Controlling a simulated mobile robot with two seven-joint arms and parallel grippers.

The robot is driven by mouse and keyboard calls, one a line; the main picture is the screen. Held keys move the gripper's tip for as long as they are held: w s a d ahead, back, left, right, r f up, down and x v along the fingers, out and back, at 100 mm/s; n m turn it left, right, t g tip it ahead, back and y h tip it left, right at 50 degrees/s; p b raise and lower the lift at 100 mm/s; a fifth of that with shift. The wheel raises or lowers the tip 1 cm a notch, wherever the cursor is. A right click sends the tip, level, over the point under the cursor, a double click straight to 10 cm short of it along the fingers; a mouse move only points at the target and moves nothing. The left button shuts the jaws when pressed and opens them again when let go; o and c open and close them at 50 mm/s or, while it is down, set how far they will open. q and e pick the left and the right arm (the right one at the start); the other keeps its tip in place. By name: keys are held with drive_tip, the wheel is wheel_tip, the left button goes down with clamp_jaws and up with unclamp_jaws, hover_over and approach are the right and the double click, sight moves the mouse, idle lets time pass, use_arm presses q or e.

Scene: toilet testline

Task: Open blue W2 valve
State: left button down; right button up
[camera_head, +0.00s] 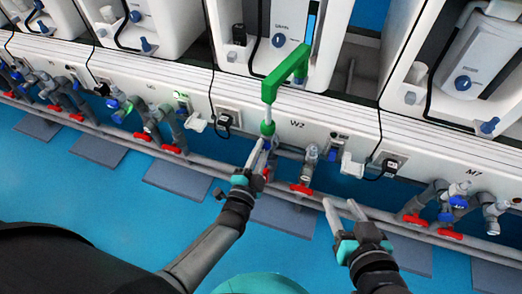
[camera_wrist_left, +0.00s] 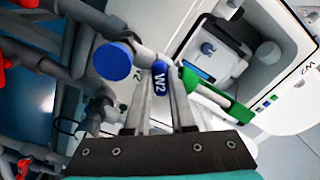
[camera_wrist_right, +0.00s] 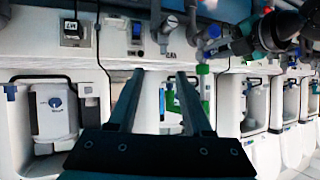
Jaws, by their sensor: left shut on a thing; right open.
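The blue W2 valve handle (camera_wrist_left: 160,78) is a small lever with a white W2 label in the left wrist view. It lies between the fingers of my left gripper (camera_wrist_left: 159,82), which is shut on it. In the head view my left gripper (camera_head: 262,150) is at the pipes below the W2 panel label, and its fingers hide most of the handle. My right gripper (camera_head: 340,208) is open and empty, in front of the pipes to the right. In the right wrist view nothing is between the fingers of my right gripper (camera_wrist_right: 158,75).
A green angled part (camera_head: 285,75) rises above the W2 valve, close to my left gripper. A round blue knob (camera_wrist_left: 113,61) is left of the handle. Red valve handles (camera_head: 301,189) sit along the pipe row. The blue floor (camera_head: 130,215) in front is mostly clear.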

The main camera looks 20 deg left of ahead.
use_arm(q)
drive_tip(key=shift+n, duration=0.3)
use_arm(e)
drive_tip(key=shift+s, duration=0.1)
use_arm(q)
drive_tip(key=shift+n, duration=0.7)
drive_tip(key=n+p, duration=0.1)
drive_tip(key=n, duration=0.1)
drive_tip(key=shift+n, duration=0.3)
drive_tip(key=n, duration=0.3)
drive_tip(key=shift+n, duration=1.4)
use_arm(e)
drive_tip(key=shift+s+d+f+g+h, duration=0.15)
drive_tip(key=shift+s+d+g+h, duration=0.15)
drive_tip(key=shift+d+g, duration=0.25)
drive_tip(key=shift+s+d+f+g+h, duration=0.15)
drive_tip(key=shift+d+g+h, duration=0.2)
drive_tip(key=shift+d, duration=0.25)
use_arm(q)
drive_tip(key=shift+n, duration=0.3)
use_arm(e)
drive_tip(key=shift+r, duration=0.1)
use_arm(q)
drive_tip(key=c, duration=0.8)
unclamp_jaws()
